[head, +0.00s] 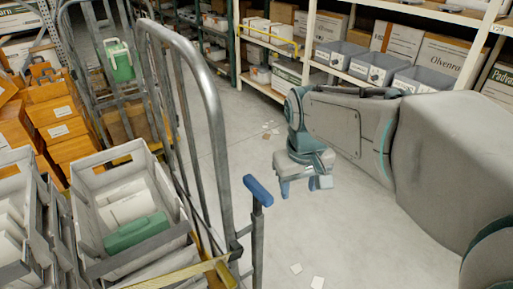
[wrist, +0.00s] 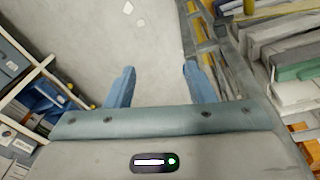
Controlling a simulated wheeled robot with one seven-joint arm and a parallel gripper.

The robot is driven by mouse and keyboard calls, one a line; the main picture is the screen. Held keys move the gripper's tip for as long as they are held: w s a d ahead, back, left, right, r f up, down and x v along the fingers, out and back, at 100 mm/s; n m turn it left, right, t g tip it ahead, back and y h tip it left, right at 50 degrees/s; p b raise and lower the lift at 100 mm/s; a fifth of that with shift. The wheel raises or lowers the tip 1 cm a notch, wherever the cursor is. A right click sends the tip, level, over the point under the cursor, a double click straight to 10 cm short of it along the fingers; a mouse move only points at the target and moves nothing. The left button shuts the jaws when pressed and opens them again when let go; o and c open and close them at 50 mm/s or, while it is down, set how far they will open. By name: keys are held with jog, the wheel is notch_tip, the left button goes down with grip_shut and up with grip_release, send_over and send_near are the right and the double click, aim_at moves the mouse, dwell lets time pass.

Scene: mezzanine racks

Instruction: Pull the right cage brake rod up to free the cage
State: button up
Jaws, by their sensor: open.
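The brake rod (head: 257,225) is a thin grey upright rod with a blue grip (head: 258,190) on top. It stands at the right side of a grey tubular metal cage (head: 210,100) in the head view. My gripper (head: 303,190) is open and empty, pointing down over the floor. In the picture it is to the right of the blue grip and apart from it. In the wrist view, my gripper's two blue fingers (wrist: 158,70) are spread with bare floor between them. I cannot make out the blue grip in the wrist view.
The cage holds grey crates (head: 150,245) with papers and a green item (head: 136,232). Orange boxes (head: 62,115) and a green container (head: 119,62) are at the left. Racks with bins (head: 375,68) line the back. Open floor (head: 350,240) has a few scraps.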

aim_at(257, 186)
jog(key=w+a+r+n+g+p, duration=0.2)
jog(key=w+a+r+n+p, duration=0.15)
jog(key=w+a, duration=0.55)
notch_tip(257, 186, down, 13)
jog(key=shift+w+f+p, duration=0.1)
jog(key=shift+p, duration=0.45)
